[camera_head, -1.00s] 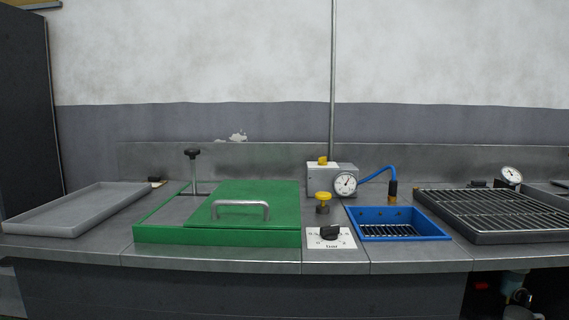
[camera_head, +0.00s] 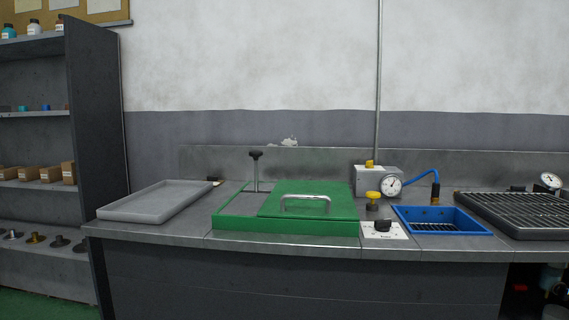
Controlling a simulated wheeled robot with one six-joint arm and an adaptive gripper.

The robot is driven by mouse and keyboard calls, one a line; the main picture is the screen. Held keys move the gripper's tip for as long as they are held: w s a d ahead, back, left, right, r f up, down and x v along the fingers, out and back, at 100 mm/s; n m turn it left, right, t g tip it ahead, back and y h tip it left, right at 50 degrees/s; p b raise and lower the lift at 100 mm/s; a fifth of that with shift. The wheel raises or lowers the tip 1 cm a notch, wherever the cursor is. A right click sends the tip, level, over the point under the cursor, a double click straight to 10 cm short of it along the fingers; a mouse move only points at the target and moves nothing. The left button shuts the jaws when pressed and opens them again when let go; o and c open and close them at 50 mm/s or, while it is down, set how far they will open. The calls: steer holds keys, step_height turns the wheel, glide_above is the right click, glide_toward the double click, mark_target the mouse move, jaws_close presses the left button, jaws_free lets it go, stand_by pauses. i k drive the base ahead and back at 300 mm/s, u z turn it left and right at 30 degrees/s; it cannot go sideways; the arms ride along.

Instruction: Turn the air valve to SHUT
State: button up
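A grey box (camera_head: 376,182) stands at the back of the bench, with a small yellow handle (camera_head: 370,163) on top and a round white gauge (camera_head: 391,187) on its front right. A yellow knob (camera_head: 374,195) on a short stem stands in front of the box. My gripper is not in view.
A green fixture with a handled lid (camera_head: 310,213) lies left of the knobs, and a grey tray (camera_head: 160,203) lies further left. A blue basin (camera_head: 440,231) and a grated tray (camera_head: 515,212) are to the right. A shelf unit (camera_head: 60,115) stands at far left.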

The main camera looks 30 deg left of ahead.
mark_target(369, 165)
steer(key=u, duration=0.9)
steer(key=i, duration=0.35)
